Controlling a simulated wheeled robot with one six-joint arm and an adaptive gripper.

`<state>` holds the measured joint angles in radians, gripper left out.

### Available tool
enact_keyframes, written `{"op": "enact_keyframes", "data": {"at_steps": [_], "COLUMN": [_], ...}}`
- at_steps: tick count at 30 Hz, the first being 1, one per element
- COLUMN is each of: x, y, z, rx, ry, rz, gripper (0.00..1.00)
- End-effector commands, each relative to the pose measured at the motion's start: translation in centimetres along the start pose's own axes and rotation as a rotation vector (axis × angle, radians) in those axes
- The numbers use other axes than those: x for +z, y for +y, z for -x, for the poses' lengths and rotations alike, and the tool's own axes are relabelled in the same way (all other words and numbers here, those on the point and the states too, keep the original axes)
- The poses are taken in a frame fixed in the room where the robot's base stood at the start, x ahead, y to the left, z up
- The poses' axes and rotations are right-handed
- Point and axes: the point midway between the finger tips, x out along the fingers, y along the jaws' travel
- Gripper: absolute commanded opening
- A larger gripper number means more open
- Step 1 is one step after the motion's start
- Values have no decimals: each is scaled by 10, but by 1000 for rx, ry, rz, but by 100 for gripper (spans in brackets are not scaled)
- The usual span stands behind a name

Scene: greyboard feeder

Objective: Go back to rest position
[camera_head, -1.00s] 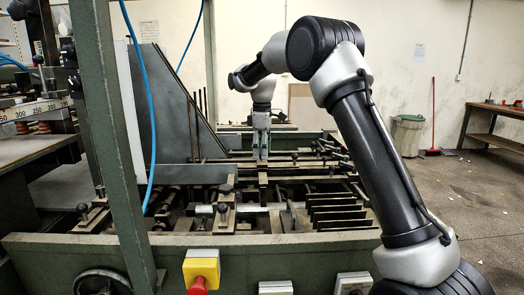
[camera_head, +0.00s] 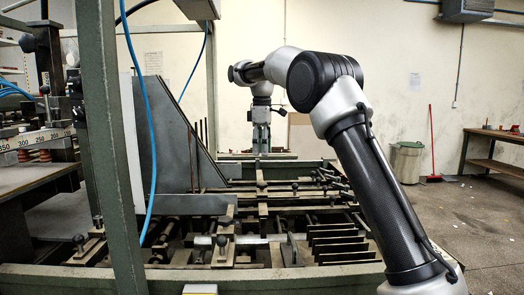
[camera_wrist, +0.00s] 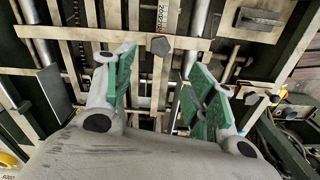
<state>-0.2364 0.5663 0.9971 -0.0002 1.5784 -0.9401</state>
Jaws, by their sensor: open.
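My gripper (camera_head: 261,150) hangs pointing down over the far part of the greyboard feeder (camera_head: 300,202). In the wrist view my gripper (camera_wrist: 165,90) has its two green-padded fingers spread apart, with nothing between them. The feeder's bars and rods show below and between the fingers. My arm rises at the right of the head view and bends over toward the back. No board is seen in the gripper.
A green upright post (camera_head: 108,150) and a blue hose (camera_head: 149,120) stand at the left front. A slanted dark plate (camera_head: 172,140) rises left of my gripper. A bin (camera_head: 405,162), a red broom (camera_head: 431,150) and a bench (camera_head: 492,150) are at the right. The floor there is open.

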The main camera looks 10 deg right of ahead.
Motion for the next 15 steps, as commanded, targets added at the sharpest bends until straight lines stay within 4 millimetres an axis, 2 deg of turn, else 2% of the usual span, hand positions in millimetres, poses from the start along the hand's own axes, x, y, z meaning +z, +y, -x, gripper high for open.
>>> {"op": "enact_keyframes", "data": {"at_steps": [4, 7, 11, 15], "x": [-1, -6, -1, 26], "y": [1, 8, 1, -28], "z": [0, -1, -49, -65], "rx": [3, 32, 6, 3], "ry": [2, 27, 7, 4], "rz": [-33, -128, -309, -479], "gripper": [56, 56, 56, 56]}}
